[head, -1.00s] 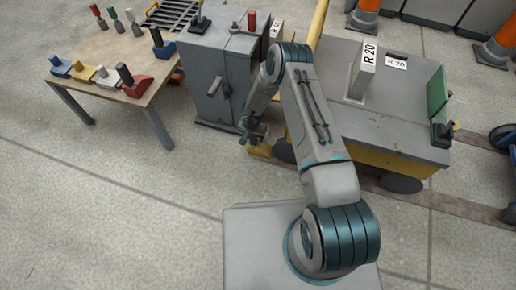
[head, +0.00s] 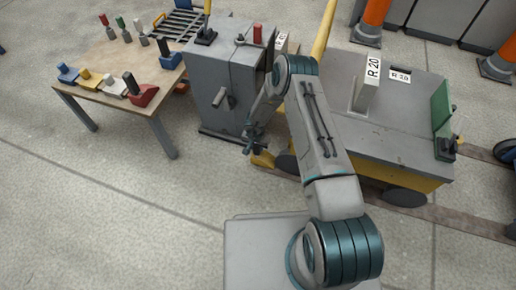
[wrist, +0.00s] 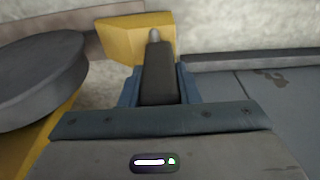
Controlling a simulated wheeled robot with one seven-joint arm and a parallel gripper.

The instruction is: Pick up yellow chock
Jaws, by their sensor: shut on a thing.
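A yellow chock (head: 263,160) is low by the floor beside the wheel of the yellow-sided cart, partly hidden by my gripper. In the wrist view the yellow block (wrist: 122,40) lies ahead with a dark, grey-tipped handle (wrist: 157,72) pointing toward me. My gripper (head: 253,142) is shut on that handle, with a blue finger on each side in the wrist view (wrist: 158,88). I cannot tell whether the chock touches the floor. Another yellow chock (head: 92,77) sits on the table at left, between a blue chock (head: 68,73) and a white one (head: 113,86).
The cart (head: 405,125) with its dark wheel (wrist: 40,75) is right beside my gripper. A grey cabinet (head: 215,80) with a lever stands behind it. The wooden table (head: 110,60) also carries a red chock (head: 139,92). Open floor lies to the left.

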